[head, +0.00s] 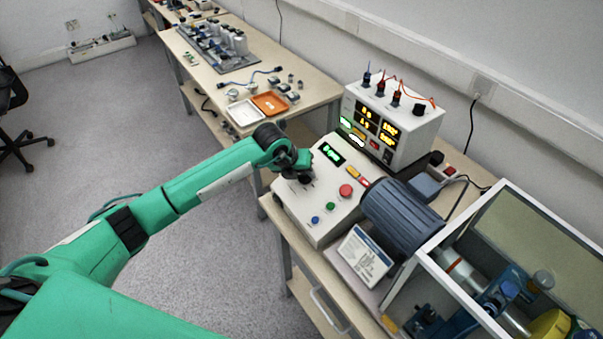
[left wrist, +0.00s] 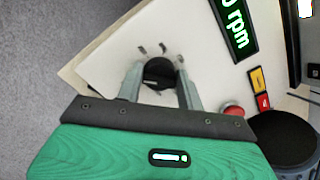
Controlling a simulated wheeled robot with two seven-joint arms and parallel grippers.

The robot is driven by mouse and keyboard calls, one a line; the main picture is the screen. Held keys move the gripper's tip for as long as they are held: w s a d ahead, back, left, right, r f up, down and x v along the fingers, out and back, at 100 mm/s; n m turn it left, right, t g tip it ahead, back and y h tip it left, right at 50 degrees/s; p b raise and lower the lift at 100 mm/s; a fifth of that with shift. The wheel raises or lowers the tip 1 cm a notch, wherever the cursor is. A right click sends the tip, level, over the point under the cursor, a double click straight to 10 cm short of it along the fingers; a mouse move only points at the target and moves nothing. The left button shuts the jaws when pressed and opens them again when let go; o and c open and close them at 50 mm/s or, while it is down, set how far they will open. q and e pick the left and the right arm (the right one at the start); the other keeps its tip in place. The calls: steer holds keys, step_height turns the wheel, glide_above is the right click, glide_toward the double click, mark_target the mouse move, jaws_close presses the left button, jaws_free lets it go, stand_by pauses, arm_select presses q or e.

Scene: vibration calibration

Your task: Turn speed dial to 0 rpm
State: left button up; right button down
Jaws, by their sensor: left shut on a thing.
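The black speed dial (left wrist: 160,72) sits on the sloping top of a cream control box (head: 330,222). In the left wrist view my left gripper (left wrist: 159,80) has one finger on each side of the dial and is shut on it. In the head view my left gripper (head: 302,172) reaches in from the left and mostly covers the dial. A green-lit display (head: 331,154) is on the box; in the left wrist view the display (left wrist: 236,25) reads a 0 before "rpm", with its left part cut off. My right gripper is not in view.
A red button (head: 346,190), green button (head: 330,206) and blue button (head: 315,219) are on the box. A dark motor (head: 400,215) and a framed enclosure (head: 440,250) stand to the right. A power supply (head: 392,122) stands behind. Open floor is to the left.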

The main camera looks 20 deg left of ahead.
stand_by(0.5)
arm_select(q)
steer(key=o, duration=1)
steer(key=shift+c, duration=0.2)
steer(key=b+v, duration=0.3)
steer(key=v, duration=1.1)
